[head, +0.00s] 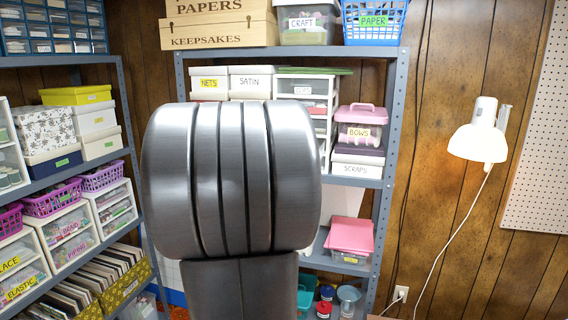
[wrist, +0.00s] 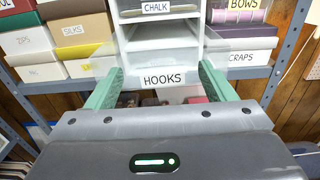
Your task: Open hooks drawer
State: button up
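The hooks drawer (wrist: 163,80), with a white label reading HOOKS, is low in the white drawer unit (wrist: 213,28) in the wrist view. My gripper (wrist: 162,68) is open, its green fingers spread to the left and right of the label. I cannot tell whether either finger touches the drawer. No handle is clearly visible. In the head view my arm covers the lower part of the drawer unit (head: 305,76), so the HOOKS label is hidden there.
A drawer labelled CHALK (wrist: 156,8) is above in the same unit. A SCRAPS box (wrist: 241,58) and a pink BOWS box (wrist: 241,16) stand to the right. A blue-grey shelf post (wrist: 290,45) is at the far right.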

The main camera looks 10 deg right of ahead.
jog(key=b+v, duration=0.1)
jog(key=v, duration=1.3)
jog(key=shift+b, duration=0.3)
jog(key=shift+w, duration=0.15)
jog(key=p+x, duration=0.1)
jog(key=x, duration=1.3)
jog(key=shift+p, duration=0.3)
